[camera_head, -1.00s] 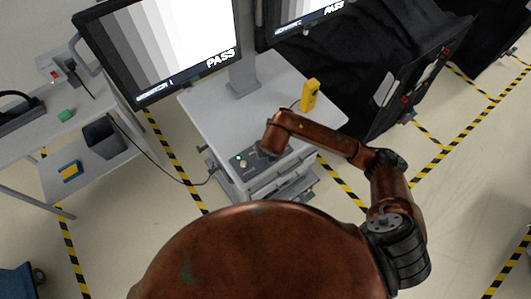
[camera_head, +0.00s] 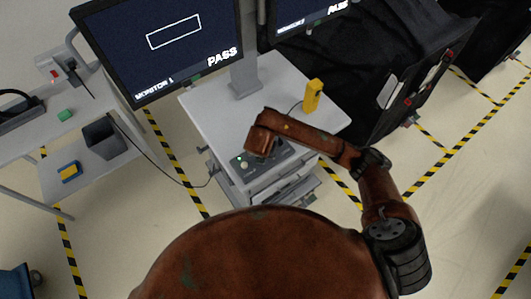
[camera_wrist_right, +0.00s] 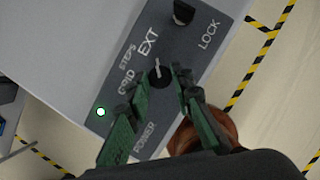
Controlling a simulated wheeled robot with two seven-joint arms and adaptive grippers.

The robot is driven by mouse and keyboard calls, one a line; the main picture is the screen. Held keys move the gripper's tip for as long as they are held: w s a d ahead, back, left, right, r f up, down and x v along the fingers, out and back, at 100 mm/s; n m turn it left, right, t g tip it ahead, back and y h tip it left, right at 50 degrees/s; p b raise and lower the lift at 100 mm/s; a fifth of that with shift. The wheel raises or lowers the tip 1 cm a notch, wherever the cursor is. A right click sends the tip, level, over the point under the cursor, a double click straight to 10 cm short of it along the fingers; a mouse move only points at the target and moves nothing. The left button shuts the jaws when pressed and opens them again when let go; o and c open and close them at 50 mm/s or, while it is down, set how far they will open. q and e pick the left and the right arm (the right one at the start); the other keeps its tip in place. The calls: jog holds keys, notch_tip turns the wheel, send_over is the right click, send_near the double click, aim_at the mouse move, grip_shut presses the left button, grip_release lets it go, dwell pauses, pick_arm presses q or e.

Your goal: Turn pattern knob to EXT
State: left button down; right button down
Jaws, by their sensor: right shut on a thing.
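The pattern knob (camera_wrist_right: 160,75) is a small black dial on the dark control panel (camera_wrist_right: 190,50), with STEPS, GRID and EXT printed around it. A pale mark on it seems to point toward EXT, though its exact angle is hard to read. My right gripper (camera_wrist_right: 157,80) has its green fingers on either side of the knob and is shut on it. In the head view my right wrist covers the knob and part of the panel (camera_head: 248,168). Monitor 1 (camera_head: 170,62) shows a white rectangle outline on dark blue, with PASS below. My left gripper is out of view.
Another black knob (camera_wrist_right: 183,13) sits near LOCK, and a lit green lamp (camera_wrist_right: 100,112) is near POWER. A yellow device (camera_head: 312,95) stands on the cart top (camera_head: 210,100). A black covered cart (camera_head: 365,75) stands at right, a grey side table (camera_head: 30,140) at left.

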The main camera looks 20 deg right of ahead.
jog(key=c, duration=1.7)
grip_release()
jog(key=v, duration=1.2)
jog(key=shift+w, duration=0.1)
